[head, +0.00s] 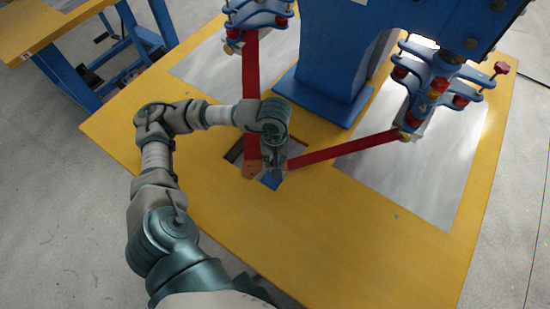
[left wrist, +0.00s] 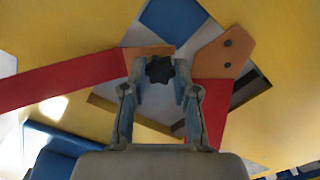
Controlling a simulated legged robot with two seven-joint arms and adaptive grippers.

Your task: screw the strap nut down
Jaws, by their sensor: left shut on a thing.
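The strap nut (left wrist: 160,69) is a dark, lobed knob between the fingertips of my left gripper (left wrist: 158,80) in the left wrist view. The gripper is shut on it. It sits by the brown end of one red strap (left wrist: 70,80). A second red strap (left wrist: 206,100) has a brown end plate (left wrist: 225,52) with two dark spots, just right of the fingers. In the head view my left gripper (head: 274,160) points down where the two straps (head: 251,95) (head: 350,147) come together, and it hides the nut. Whether the nut is seated cannot be told. My right gripper is not in view.
A yellow table (head: 350,235) has a square opening (left wrist: 105,102) under the straps, with blue showing in it. A blue machine column (head: 335,65) stands behind. Blue clamps with red knobs (head: 436,85) stand at the right and at the top. The table front is clear.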

